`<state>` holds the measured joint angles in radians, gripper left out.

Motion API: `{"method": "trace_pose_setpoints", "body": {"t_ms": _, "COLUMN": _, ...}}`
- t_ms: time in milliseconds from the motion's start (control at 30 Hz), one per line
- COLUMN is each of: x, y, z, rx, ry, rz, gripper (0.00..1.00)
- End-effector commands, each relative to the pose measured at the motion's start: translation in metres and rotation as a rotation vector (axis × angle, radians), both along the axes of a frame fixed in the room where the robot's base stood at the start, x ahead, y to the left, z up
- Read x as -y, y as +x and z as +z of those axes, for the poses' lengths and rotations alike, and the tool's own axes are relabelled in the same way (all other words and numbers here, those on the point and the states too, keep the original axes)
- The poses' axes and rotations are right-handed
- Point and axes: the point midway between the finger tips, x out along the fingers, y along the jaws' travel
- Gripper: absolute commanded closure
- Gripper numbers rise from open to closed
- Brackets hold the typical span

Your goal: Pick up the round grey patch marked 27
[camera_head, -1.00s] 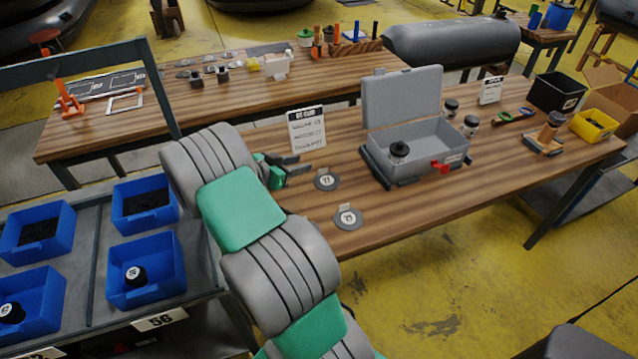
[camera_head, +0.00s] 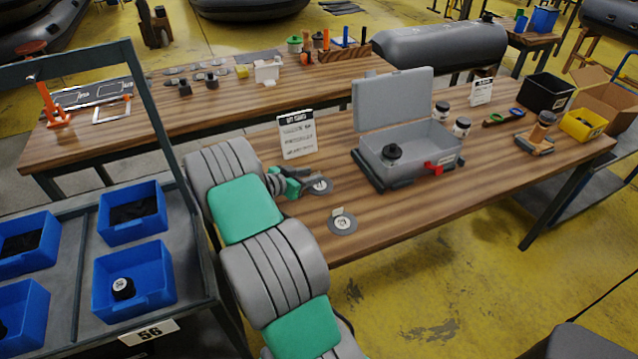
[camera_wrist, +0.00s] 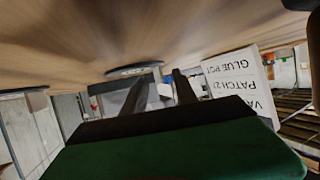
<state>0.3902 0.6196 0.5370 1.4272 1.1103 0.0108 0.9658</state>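Two round grey patches, each with a small upright tab, lie on the near wooden table. The farther patch (camera_head: 320,186) is right at the fingertips of my gripper (camera_head: 304,181); its number is too small to read surely. The nearer patch (camera_head: 342,223) lies closer to the front edge, apart from my gripper; its number is also unclear. In the upside-down wrist view, the farther patch (camera_wrist: 135,70) is a dark disc on the table just beyond my gripper (camera_wrist: 160,85). My fingers are apart, with a pale tab showing behind and between them. I cannot tell whether they straddle it.
A white kit card (camera_head: 297,134) stands just behind my gripper. An open grey case (camera_head: 440,160) stands to the right, with a black-lidded pot in it. Blue bins (camera_head: 135,280) sit on a rack at left. Table between nearer patch and case is clear.

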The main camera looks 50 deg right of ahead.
Motion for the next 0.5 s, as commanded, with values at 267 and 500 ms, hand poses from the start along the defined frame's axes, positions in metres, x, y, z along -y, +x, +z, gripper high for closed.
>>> {"method": "trace_pose_setpoints", "body": {"t_ms": 267, "x": -0.0004, "y": 0.0000, "z": -0.0001, "rx": 0.000, "ry": 0.000, "rz": 0.000, "gripper": 0.82}}
{"method": "trace_pose_setpoints", "body": {"t_ms": 500, "x": -0.0005, "y": 0.0000, "z": 0.0000, "rx": 0.000, "ry": 0.000, "rz": 0.000, "gripper": 1.00}}
